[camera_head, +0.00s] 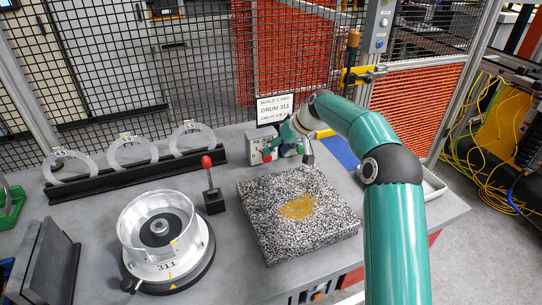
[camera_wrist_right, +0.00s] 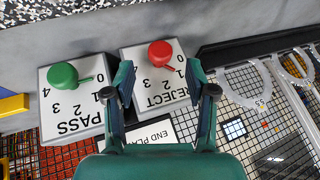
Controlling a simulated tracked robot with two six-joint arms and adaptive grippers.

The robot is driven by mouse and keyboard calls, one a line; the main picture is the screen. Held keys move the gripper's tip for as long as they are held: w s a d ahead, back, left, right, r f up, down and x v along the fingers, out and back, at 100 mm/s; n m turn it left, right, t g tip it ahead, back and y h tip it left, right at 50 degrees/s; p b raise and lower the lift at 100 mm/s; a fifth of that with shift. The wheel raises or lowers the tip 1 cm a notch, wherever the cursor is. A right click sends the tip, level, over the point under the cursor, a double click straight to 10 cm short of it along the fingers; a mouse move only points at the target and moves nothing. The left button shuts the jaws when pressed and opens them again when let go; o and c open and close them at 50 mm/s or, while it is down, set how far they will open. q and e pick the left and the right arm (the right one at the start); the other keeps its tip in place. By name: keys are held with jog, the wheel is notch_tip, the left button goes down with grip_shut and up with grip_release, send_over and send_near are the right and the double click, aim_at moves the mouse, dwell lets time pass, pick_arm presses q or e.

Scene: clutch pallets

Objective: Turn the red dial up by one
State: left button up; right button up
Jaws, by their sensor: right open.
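The red dial (camera_wrist_right: 161,53) sits on a pale box labelled REJECT (camera_wrist_right: 158,85), numbered 0 to 4. Its pointer lies near the 0 and 1; I cannot tell exactly which. The red dial also shows in the head view (camera_head: 267,154), on the box at the table's back. My right gripper (camera_wrist_right: 158,78) is open, its fingers either side of the REJECT box in the wrist view, with the red dial just beyond the tips. They appear apart from the dial. In the head view the gripper (camera_head: 291,146) hangs beside the box, partly hidden. My left gripper is out of view.
A green dial (camera_wrist_right: 63,74) on a PASS box stands beside the red one. A build card (camera_head: 274,108) stands behind. A speckled block (camera_head: 258,222), a red-knobbed lever (camera_head: 207,163) and a metal drum (camera_head: 135,235) stand in front. A black rack (camera_head: 100,183) holds clear rings.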

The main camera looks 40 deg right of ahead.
jog(key=v, duration=0.7)
dwell(0.4)
